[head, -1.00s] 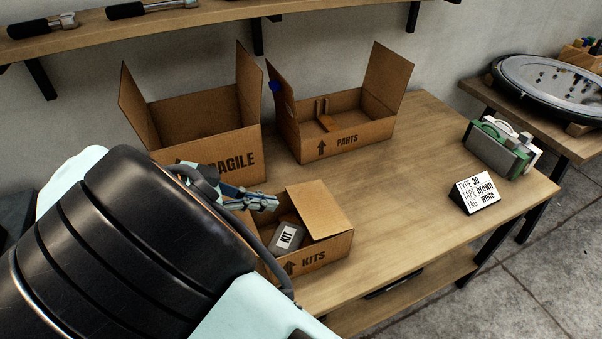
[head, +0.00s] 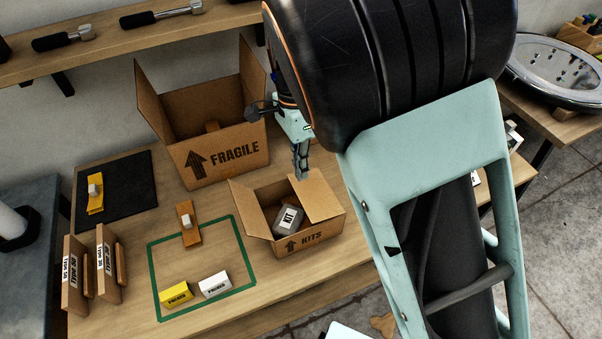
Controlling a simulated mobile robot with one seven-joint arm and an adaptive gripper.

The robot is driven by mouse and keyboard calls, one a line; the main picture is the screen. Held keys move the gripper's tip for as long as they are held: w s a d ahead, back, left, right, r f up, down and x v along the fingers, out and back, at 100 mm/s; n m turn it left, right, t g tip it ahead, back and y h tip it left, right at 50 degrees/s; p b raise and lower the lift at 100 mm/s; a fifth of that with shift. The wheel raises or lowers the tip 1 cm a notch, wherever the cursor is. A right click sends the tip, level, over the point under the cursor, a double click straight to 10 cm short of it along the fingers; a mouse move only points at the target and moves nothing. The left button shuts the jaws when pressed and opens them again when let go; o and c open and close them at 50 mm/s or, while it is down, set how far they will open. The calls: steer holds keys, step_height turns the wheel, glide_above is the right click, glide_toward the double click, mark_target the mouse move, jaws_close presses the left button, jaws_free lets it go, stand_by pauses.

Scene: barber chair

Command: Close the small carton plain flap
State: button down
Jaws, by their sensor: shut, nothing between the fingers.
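The small brown carton marked KITS (head: 312,238) stands on the table with its top open. A grey box labelled KIT (head: 289,219) lies inside it. The carton's left flap (head: 250,209) stands up, leaning outward. Its right flap (head: 319,196) is raised at a slant. Both flaps look plain from here. My gripper (head: 300,174) is shut and empty, pointing down at the back of the carton by the right flap's upper left corner. I cannot tell whether it touches the flap. My arm covers the area to the right.
A larger open FRAGILE carton (head: 228,160) stands just behind, left of my gripper. A dark mat (head: 130,190) lies farther left. A shelf (head: 120,40) runs above.

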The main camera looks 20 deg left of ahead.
mark_target(300, 200)
steer(key=f, duration=0.3)
steer(key=w+f+y+p, duration=0.1)
steer(key=f, duration=0.3)
steer(key=f+y, duration=0.1)
steer(key=f, duration=0.2)
steer(key=shift+w+a+f+p, duration=0.15)
steer(key=shift+a+f+p, duration=0.15)
steer(key=shift+f+p, duration=0.1)
steer(key=shift+s+a+f+h, duration=0.1)
steer(key=shift+s+f+h, duration=0.2)
steer(key=shift+f, duration=0.75)
steer(key=shift+s, duration=0.1)
